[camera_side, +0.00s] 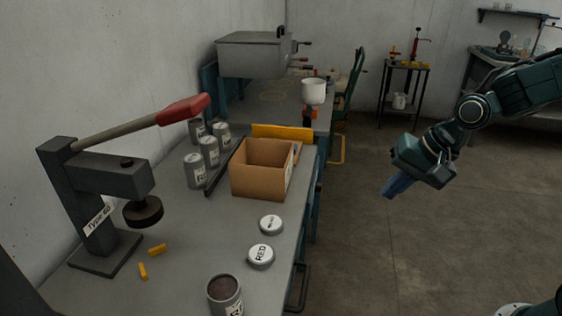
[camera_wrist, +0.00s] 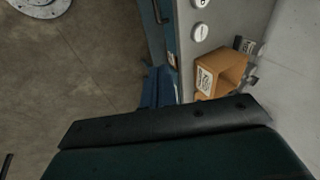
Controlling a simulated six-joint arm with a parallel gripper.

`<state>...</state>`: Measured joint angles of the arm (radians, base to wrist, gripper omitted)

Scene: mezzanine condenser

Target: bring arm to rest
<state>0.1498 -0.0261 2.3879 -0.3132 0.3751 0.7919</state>
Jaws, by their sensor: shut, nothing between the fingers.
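My gripper (camera_side: 393,188) is at the right in the side view, at the end of my dark green arm. Its blue fingers are shut with nothing between them. It hangs over open floor, to the right of the workbench (camera_side: 185,235) and apart from it. In the wrist view the blue fingers (camera_wrist: 157,88) point away over the floor beside the bench edge.
On the bench stand a press (camera_side: 100,195) with a red-handled lever, an open cardboard box (camera_side: 262,181), several grey cans (camera_side: 195,171), an open can (camera_side: 225,294) and two white lids (camera_side: 261,256). The floor (camera_side: 400,260) around my gripper is clear.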

